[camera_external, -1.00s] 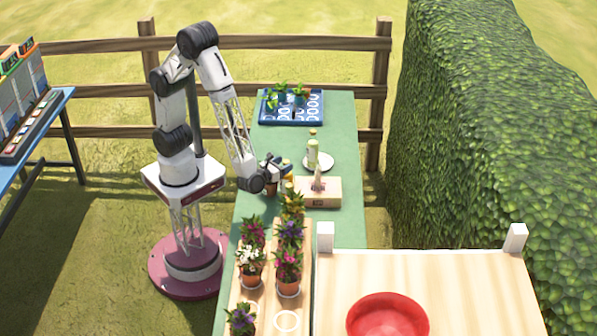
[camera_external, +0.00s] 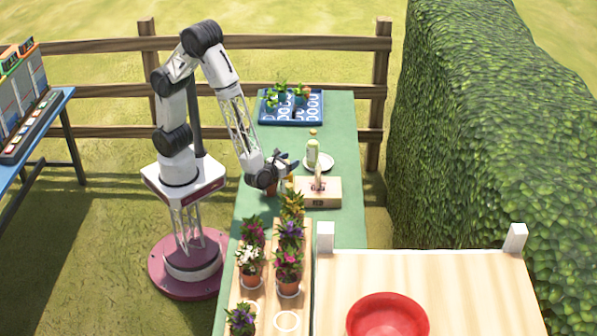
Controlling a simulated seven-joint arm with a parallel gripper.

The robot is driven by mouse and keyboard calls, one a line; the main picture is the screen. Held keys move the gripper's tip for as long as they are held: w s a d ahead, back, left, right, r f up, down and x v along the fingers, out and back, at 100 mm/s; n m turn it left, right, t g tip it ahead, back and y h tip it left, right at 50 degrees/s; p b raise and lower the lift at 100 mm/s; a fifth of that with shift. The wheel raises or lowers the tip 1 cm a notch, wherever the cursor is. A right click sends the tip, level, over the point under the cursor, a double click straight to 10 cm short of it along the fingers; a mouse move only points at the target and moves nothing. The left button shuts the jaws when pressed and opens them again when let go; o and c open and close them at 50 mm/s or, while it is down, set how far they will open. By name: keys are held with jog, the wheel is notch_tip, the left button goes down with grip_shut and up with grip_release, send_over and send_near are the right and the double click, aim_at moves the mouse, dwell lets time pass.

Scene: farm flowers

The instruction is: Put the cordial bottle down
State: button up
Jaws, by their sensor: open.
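A pale green bottle-like container (camera_external: 312,153) stands upright on a white plate (camera_external: 328,163) on the green table. I cannot tell for certain that it is the cordial bottle. My gripper (camera_external: 291,163) is open, left of the plate and apart from the green container. A small yellow-amber patch (camera_external: 291,178) shows just below the gripper, partly hidden; I cannot tell whether it is a bottle or flowers. Nothing is clearly seen between the fingers.
A wooden box (camera_external: 325,199) with an upright handle stands in front of the plate. A blue tray (camera_external: 312,120) with plants is at the back. A small orange thing (camera_external: 312,133) lies behind the plate.

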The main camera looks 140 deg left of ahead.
grip_shut()
jog(key=shift+r, duration=0.2)
dwell(0.6)
notch_tip(320, 180, up, 10)
jog(key=shift+f, duration=0.2)
dwell(0.5)
jog(key=shift+w, duration=0.1)
dwell(0.6)
